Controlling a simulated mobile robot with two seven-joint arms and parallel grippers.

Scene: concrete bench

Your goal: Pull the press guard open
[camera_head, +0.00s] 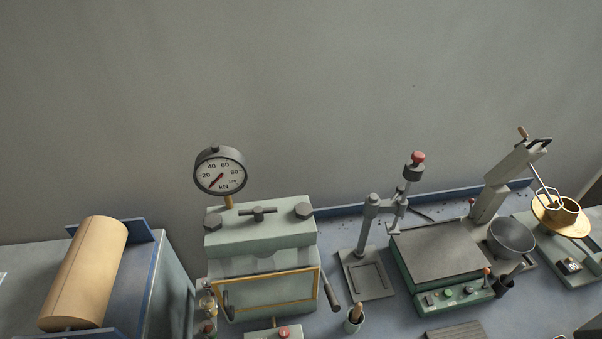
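The press (260,236) is a pale green machine with a round kN dial gauge (220,171) on top, standing at the lower middle of the head view. Its guard (270,309) is a clear panel in a yellow frame across the front opening. A dark upright handle (228,301) shows at the guard's left side. A dark lever (330,292) sticks out at the press's right side. Neither of my grippers shows in this view, and nothing is seen touching the guard.
A tan cylinder (84,273) lies on a blue-edged stand at left. Right of the press are a small stand (367,275), a green-based machine (437,252), a grey bowl (511,237) and a dark cup (354,320). A red-button box (283,333) sits before the press.

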